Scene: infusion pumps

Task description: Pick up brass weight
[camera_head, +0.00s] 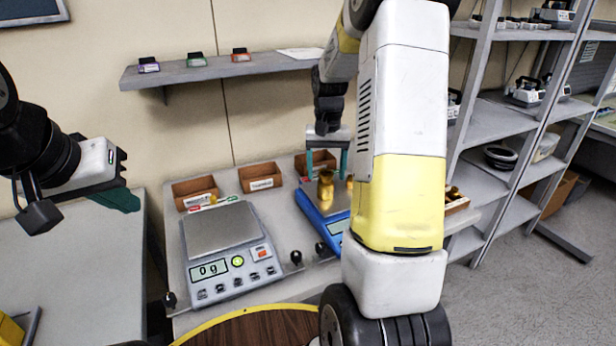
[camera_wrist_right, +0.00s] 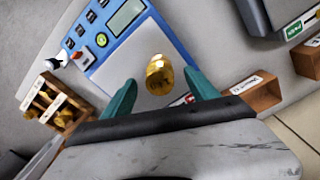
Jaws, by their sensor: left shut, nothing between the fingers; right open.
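A brass weight (camera_head: 325,188) stands on the pan of a blue scale (camera_head: 310,212), partly behind my right arm. In the right wrist view the brass weight (camera_wrist_right: 159,75) lies between and slightly beyond the fingertips, apart from both, over the blue scale's grey pan (camera_wrist_right: 135,65). My right gripper (camera_head: 327,168) points down above it with teal fingers spread open and empty. A second brass-coloured patch beside the weight is mostly hidden by my arm. My left gripper (camera_head: 122,200) is shut and empty at the left, above the side table.
A grey scale (camera_head: 222,228) reading 0 g stands left of the blue one. Small brown bins (camera_head: 261,177) line the back of the table. A wooden box (camera_wrist_right: 55,105) with brass weights stands beside the blue scale. A wall shelf (camera_head: 220,70) and metal racks (camera_head: 490,120) are behind.

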